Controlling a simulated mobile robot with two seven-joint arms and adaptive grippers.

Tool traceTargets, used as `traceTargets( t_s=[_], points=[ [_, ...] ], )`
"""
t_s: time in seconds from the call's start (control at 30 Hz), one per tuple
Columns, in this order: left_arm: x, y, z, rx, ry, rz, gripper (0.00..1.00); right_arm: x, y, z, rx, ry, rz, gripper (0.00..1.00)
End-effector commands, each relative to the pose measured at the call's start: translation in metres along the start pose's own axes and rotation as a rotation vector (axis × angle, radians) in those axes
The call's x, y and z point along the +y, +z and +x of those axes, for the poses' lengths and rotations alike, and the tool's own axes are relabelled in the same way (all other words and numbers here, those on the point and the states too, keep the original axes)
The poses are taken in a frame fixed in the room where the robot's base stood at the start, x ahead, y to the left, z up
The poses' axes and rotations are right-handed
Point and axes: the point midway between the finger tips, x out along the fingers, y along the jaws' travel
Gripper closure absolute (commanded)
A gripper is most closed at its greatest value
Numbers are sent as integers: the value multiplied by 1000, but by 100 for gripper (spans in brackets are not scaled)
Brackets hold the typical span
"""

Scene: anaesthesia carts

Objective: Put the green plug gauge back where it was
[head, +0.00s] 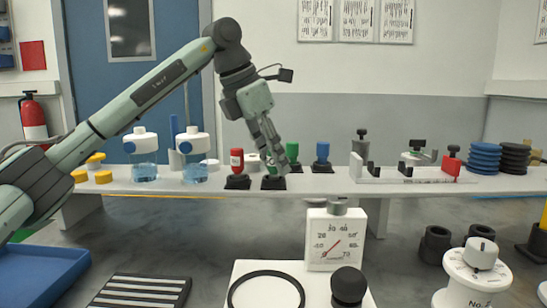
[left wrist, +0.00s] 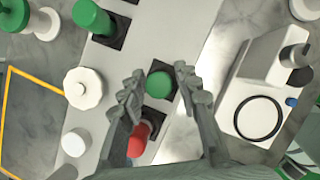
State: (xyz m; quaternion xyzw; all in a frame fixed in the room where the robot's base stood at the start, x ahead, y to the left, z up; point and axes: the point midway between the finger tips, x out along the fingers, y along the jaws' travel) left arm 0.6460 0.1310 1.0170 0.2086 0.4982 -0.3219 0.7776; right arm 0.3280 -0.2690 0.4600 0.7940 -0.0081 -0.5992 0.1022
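A green plug gauge (left wrist: 160,85) shows its round top between the fingers of my left gripper (left wrist: 160,88) in the left wrist view. Narrow gaps show on both sides, so the fingers look open around it. In the head view my left gripper (head: 272,150) points down over a black base (head: 273,184) on the long shelf, and its fingers hide most of the gauge. A red plug gauge (head: 237,160) stands on its own base just left of it. A second green gauge (head: 292,152) and a blue one (head: 322,152) stand behind to the right. My right gripper is not in view.
The shelf (head: 215,187) also carries white-topped jars (head: 145,152), yellow caps and a white fixture (head: 357,168). Blue and black discs (head: 484,158) are stacked at the right. A dial gauge box (head: 333,240) stands in front, below.

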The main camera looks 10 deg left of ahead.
Motion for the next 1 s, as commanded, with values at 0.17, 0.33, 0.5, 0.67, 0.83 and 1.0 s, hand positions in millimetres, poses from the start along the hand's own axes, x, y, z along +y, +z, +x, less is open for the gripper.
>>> traceTargets(
  t_s=[0.17, 0.33, 0.5, 0.67, 0.83, 1.0],
  points=[
    [0, 0, 0, 0, 0, 0, 58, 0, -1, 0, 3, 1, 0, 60],
    [0, 1, -2, 0, 0, 0, 58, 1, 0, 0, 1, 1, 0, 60],
    [0, 2, -19, -2, 1, 0, 58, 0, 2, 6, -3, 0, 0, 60],
    [1, 3, -53, -4, 3, -1, 58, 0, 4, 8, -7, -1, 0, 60],
    [1, 3, -89, -3, 2, -1, 58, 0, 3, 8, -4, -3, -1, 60],
    [0, 2, -113, -1, 0, 0, 58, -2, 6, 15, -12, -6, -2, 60]
  ],
)
